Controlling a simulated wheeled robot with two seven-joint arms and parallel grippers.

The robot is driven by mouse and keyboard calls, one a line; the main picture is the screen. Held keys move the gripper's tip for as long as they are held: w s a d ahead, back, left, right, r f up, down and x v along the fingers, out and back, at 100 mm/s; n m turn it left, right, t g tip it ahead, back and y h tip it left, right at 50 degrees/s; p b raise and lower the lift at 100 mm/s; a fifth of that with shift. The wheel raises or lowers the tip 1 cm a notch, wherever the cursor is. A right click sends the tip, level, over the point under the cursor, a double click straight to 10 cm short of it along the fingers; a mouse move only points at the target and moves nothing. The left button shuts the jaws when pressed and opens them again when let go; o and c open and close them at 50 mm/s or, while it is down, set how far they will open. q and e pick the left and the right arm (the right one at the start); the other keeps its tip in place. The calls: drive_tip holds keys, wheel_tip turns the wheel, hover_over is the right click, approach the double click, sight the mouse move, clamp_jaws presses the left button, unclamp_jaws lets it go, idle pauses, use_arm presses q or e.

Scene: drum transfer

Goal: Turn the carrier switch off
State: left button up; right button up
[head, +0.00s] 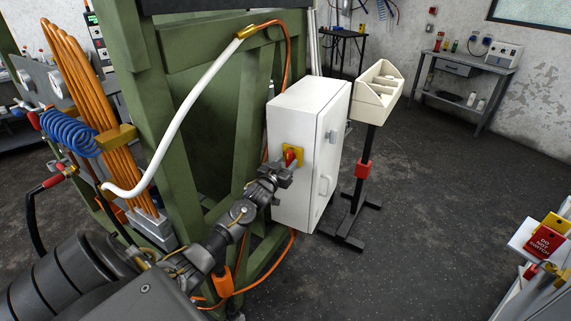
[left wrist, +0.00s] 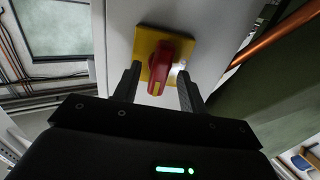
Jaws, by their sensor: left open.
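The carrier switch is a red rotary handle (head: 291,156) on a yellow plate, mounted on the side of a white cabinet (head: 312,105). In the left wrist view the red handle (left wrist: 161,68) stands out from the yellow plate (left wrist: 180,48). My left gripper (head: 280,171) is right at the switch in the head view. In the left wrist view my left gripper (left wrist: 158,85) is open, with one finger on each side of the handle's lower end. Gaps show between the fingers and the handle. My right gripper is not in view.
A green steel frame (head: 180,130) stands behind and left of the cabinet. Orange cables and a white hose (head: 185,105) hang near my left arm. A cream bin on a black stand (head: 378,95) is right of the cabinet. Open floor (head: 430,200) lies to the right.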

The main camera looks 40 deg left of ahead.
use_arm(q)
clamp_jaws()
drive_tip(key=shift+n, duration=0.3)
drive_tip(key=n+p, duration=0.2)
drive_tip(key=n, duration=0.1)
drive_tip(key=shift+r+n, duration=0.1)
drive_tip(key=shift+n, duration=0.2)
drive_tip(key=n+p, duration=0.2)
drive_tip(key=n, duration=0.2)
drive_tip(key=shift+n, duration=0.3)
drive_tip(key=n+p, duration=0.2)
drive_tip(key=n, duration=0.2)
drive_tip(key=shift+n, duration=0.3)
drive_tip(key=shift+n+p, duration=1.05)
drive_tip(key=shift+n, duration=1.15)
drive_tip(key=shift+f, duration=0.2)
